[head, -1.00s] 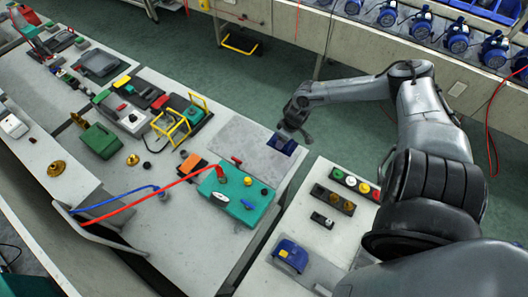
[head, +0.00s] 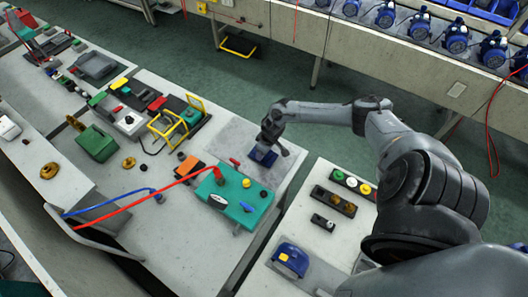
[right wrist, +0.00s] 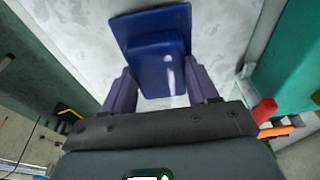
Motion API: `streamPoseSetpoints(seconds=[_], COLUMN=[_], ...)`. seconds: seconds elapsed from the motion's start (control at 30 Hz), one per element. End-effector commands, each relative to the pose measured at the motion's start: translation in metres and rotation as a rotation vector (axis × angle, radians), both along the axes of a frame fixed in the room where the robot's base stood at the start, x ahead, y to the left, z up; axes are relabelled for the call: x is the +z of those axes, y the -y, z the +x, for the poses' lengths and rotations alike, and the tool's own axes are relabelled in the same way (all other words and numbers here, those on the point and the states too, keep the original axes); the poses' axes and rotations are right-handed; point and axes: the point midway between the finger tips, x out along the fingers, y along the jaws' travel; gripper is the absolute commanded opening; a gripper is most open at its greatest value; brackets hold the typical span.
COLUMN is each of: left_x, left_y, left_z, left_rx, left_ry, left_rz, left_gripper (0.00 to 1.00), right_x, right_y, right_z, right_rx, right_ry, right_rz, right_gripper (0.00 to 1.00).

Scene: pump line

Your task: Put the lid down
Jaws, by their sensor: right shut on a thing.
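My right gripper (head: 268,146) is shut on a blue lid (head: 263,156), held over the far right end of the long workbench, above a bare grey plate (head: 232,137). In the right wrist view the blue lid (right wrist: 153,62) sits between the two fingers of my right gripper (right wrist: 163,90), with its wide flange pointing away from the wrist. I cannot tell whether the lid touches the plate. My left gripper is not in view.
A teal box (head: 236,198) with small parts on it lies just in front of the lid. A small red part (head: 234,161) lies left of the lid. A yellow frame (head: 168,130) stands further left. A blue housing (head: 290,259) sits on the right table.

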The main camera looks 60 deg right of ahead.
Motion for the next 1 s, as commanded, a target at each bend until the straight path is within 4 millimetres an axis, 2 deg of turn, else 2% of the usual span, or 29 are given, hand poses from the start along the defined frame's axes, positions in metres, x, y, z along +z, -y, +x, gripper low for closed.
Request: streamPoseSetpoints(seconds=[0.47, 0.5, 0.63, 1.0], left_x=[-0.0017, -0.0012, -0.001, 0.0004], left_y=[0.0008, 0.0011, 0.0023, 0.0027], left_z=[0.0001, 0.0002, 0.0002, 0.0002], left_rx=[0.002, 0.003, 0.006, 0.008], left_ry=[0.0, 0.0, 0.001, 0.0], left_rz=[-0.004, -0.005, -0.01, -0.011], left_gripper=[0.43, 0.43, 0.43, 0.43], right_x=[-0.0083, -0.0074, -0.0074, -0.0033], right_y=[0.0005, 0.0006, 0.0005, 0.001], right_z=[-0.0002, -0.0002, -0.0003, -0.0004], right_rx=[0.001, 0.001, 0.001, 0.001], right_ry=[0.0, 0.0, 0.0, 0.0], right_rz=[-0.001, -0.001, -0.001, -0.002], right_gripper=[0.27, 0.65, 0.84, 0.84])
